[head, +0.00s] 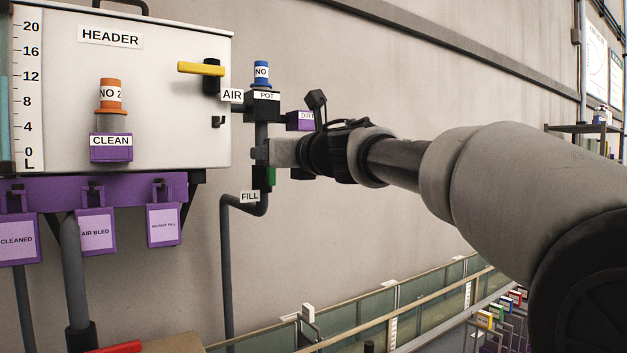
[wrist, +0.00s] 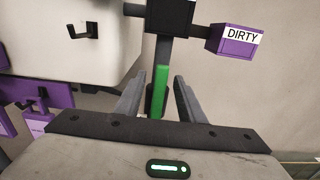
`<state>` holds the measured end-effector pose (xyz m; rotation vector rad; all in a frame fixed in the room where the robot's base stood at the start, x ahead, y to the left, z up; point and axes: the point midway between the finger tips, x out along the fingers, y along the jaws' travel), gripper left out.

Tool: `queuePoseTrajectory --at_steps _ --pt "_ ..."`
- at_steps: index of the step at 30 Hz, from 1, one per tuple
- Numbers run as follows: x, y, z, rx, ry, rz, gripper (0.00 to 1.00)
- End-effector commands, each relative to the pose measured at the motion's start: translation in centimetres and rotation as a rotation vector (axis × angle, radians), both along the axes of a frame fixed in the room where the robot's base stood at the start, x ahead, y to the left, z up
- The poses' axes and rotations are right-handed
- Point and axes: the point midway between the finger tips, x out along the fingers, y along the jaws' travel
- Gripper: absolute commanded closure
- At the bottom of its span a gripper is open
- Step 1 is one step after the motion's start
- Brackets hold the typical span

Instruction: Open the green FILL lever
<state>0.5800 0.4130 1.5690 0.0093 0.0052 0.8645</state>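The green FILL lever (wrist: 161,88) stands upright in the wrist view, in line with the dark vertical pipe. My gripper (wrist: 156,92) is open, with one finger on each side of the lever and a gap showing on both sides. In the head view my gripper (head: 262,153) is at the pipe below the POT block, and only a small green part of the lever (head: 271,176) shows beneath it. The rest is hidden behind the gripper. The FILL label (head: 250,197) is on the pipe bend just below.
The white HEADER tank (head: 165,120) stands left, with a yellow AIR lever (head: 201,69) and purple tags below. The POT block (head: 264,104) with a blue NO cap (head: 261,74) is just above my gripper. A purple DIRTY box (wrist: 234,40) sits upper right.

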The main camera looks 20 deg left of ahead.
Motion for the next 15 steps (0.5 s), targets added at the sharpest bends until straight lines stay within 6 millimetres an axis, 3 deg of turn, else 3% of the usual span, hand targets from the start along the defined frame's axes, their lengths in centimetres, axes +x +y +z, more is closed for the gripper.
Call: queuePoseTrajectory --at_steps 15 --pt "-3.5 -4.2 -0.1 0.002 -0.001 -0.002 0.64"
